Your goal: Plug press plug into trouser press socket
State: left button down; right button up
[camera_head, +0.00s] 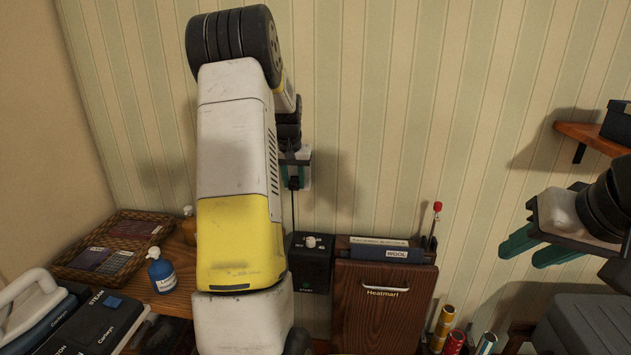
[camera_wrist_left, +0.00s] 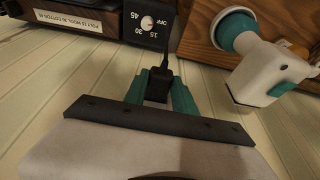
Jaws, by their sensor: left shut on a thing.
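My left gripper (camera_head: 296,170) is raised in front of the striped wall, above the black timer box (camera_head: 310,262). In the left wrist view its teal fingers are shut on the black press plug (camera_wrist_left: 158,84). A thin dark cable (camera_wrist_left: 192,52) runs from the plug towards the timer box, whose white dial (camera_wrist_left: 147,22) shows in that view. The wooden trouser press (camera_head: 382,305) stands to the right of the box. I cannot make out a socket in either view. My right gripper (camera_head: 540,245) is open and empty at the right, its teal fingers apart.
A wicker tray (camera_head: 150,226) and a blue bottle (camera_head: 161,271) stand on the left table. A white and teal thing (camera_wrist_left: 262,68) shows before wood in the left wrist view. Coloured cans (camera_head: 454,342) stand right of the press. A wooden shelf (camera_head: 590,136) juts out at right.

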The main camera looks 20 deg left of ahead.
pick_arm(q)
jog(key=shift+w, duration=0.25)
jog(key=c, duration=0.9)
grip_release()
jog(key=shift+c, duration=0.2)
